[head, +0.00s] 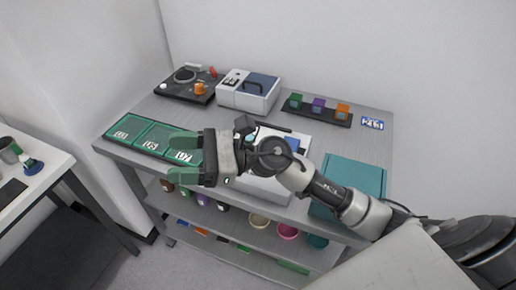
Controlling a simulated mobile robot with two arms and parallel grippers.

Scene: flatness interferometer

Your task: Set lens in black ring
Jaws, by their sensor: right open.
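A black ring (185,75) sits on top of a dark flat instrument at the back left of the grey table. I cannot make out a lens; it may be hidden by my right arm or too small to tell. My right gripper (180,159) is open, with its green fingers pointing left over the right part of the green trays. My left gripper is not in view.
Green labelled trays (124,130) line the table's front left edge. A white device lies partly under my arm. Shelves below hold several cups.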

